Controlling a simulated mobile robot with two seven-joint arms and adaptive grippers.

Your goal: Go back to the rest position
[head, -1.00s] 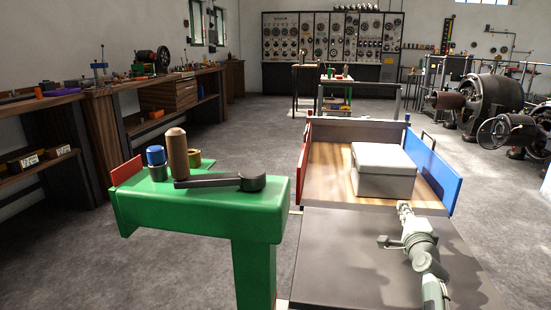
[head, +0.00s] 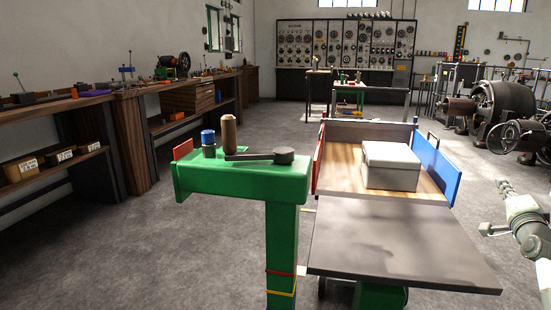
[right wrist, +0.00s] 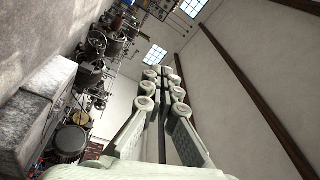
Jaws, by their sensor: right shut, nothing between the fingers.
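My right gripper (head: 503,187) is at the right edge of the head view, to the right of the dark cart top and apart from it in the picture. In the right wrist view its pale fingers (right wrist: 164,76) lie close together, with nothing between them. The wall and windows show behind them. My left gripper is in neither view.
A cart (head: 400,245) with red and blue side boards bears a white lidded box (head: 391,167). Left of it, a green stand (head: 240,180) holds a brown cylinder (head: 229,134), a blue-topped piece (head: 208,137) and a dark lever (head: 283,156). Open floor (head: 190,240) lies left of the stand.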

